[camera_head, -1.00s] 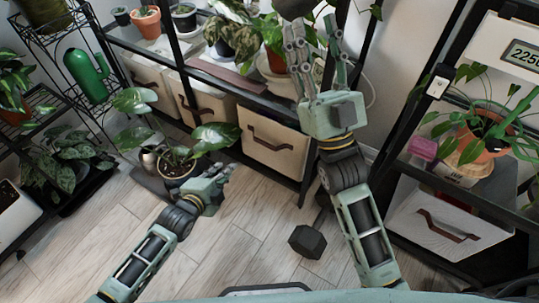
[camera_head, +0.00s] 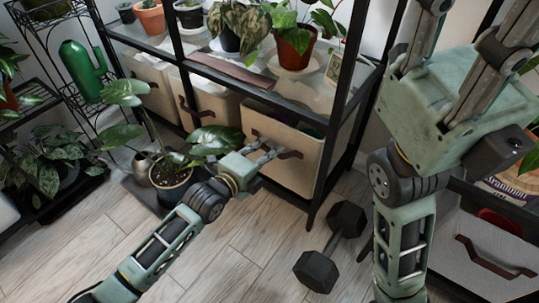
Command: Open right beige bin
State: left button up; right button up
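The right beige bin (camera_head: 305,172) sits on the lowest level of the shelf unit, with a brown handle (camera_head: 290,154) on its front. A gap shows along its top, with part of its dark inside visible. My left gripper (camera_head: 268,152) is at the bin's front, with its fingers at the left part of the handle. The fingers are small here, and I cannot tell whether they are closed on the handle. My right gripper (camera_head: 472,30) is raised large at the upper right, away from the bin. Its fingertips are out of the picture.
A black dumbbell (camera_head: 330,250) lies on the floor in front of the bin. A potted plant (camera_head: 171,176) stands left of my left arm. More beige bins (camera_head: 212,105) are to the left. A light drawer (camera_head: 485,250) is at the lower right.

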pick_arm(q)
jog(key=shift+w+d, duration=0.35)
jog(key=shift+w, duration=0.1)
grip_shut()
jog(key=shift+f, duration=0.1)
